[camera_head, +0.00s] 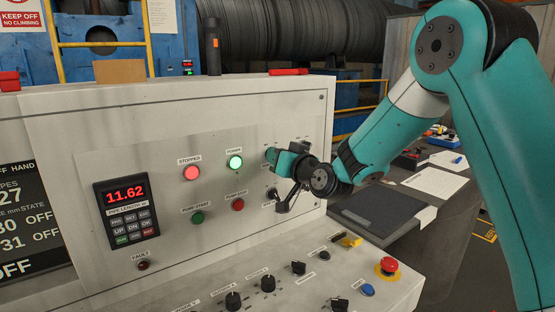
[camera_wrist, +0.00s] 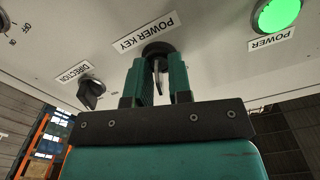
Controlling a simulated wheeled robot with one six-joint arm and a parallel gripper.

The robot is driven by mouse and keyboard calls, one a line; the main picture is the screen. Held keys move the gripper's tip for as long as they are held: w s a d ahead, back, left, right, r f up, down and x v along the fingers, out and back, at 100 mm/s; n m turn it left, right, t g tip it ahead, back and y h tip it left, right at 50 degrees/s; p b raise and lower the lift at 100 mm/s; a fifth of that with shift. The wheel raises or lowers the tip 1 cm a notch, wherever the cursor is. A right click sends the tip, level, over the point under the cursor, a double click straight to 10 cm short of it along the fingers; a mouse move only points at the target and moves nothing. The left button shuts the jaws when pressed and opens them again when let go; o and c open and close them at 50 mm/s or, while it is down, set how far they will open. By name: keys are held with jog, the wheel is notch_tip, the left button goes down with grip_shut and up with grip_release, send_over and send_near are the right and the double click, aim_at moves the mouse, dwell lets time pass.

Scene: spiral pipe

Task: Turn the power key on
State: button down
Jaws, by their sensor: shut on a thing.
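The power key (camera_wrist: 157,67) sits in a dark round lock under the "POWER KEY" label on the panel, seen upside down in the wrist view. My gripper (camera_wrist: 158,72) has its two teal fingers on either side of the key, shut on it. In the head view my gripper (camera_head: 275,194) reaches the panel's right part, and my own arm hides much of the key there. The green power light (camera_head: 235,162) is lit; it also glows in the wrist view (camera_wrist: 276,14).
The direction knob (camera_wrist: 91,93) is close beside the key. The red stopped light (camera_head: 191,173) is lit, and the display (camera_head: 126,195) reads 11.62. A red emergency button (camera_head: 387,265) and several knobs stand on the lower console. A dark desk lies right of the cabinet.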

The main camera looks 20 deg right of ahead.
jog(key=shift+m, duration=1.2)
jog(key=c, duration=1.3)
grip_release()
jog(key=b+v, duration=0.8)
jog(key=v, duration=0.9)
jog(key=shift+s+d, duration=0.1)
jog(key=shift+s, duration=0.1)
